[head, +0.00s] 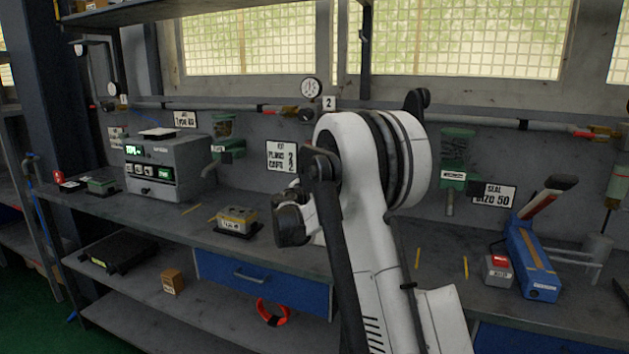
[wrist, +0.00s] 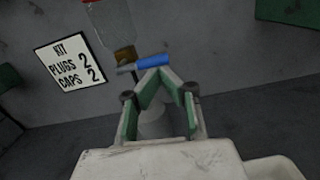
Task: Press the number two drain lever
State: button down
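In the wrist view, a blue lever (wrist: 153,60) sticks out to the right from a small brass drain fitting (wrist: 125,55) under a clear bowl (wrist: 108,22) with a red top. My gripper (wrist: 158,73) has its green-padded fingers drawn together, with the tips meeting just below the blue lever. Nothing shows between them. I cannot tell whether the tips touch the lever. In the head view, a number 2 tag (head: 329,103) hangs on the wall beside a pipe fitting and gauge (head: 311,88). My arm hides the lever and the fingertips there.
A kit sign (wrist: 70,63) is on the wall left of the lever; it also shows in the head view (head: 282,156). The bench holds a grey tester box (head: 168,165), a small yellow-grey block (head: 237,220), a red-button box (head: 497,271) and a blue tool (head: 531,262).

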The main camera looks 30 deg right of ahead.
dwell(0.3)
jog(key=s+a+f+b, duration=0.1)
jog(key=s+a+f, duration=0.3)
jog(key=s+a, duration=0.2)
jog(key=shift+s+a+f+b, duration=0.2)
jog(key=shift+a+b, duration=0.1)
jog(key=shift+a, duration=1.1)
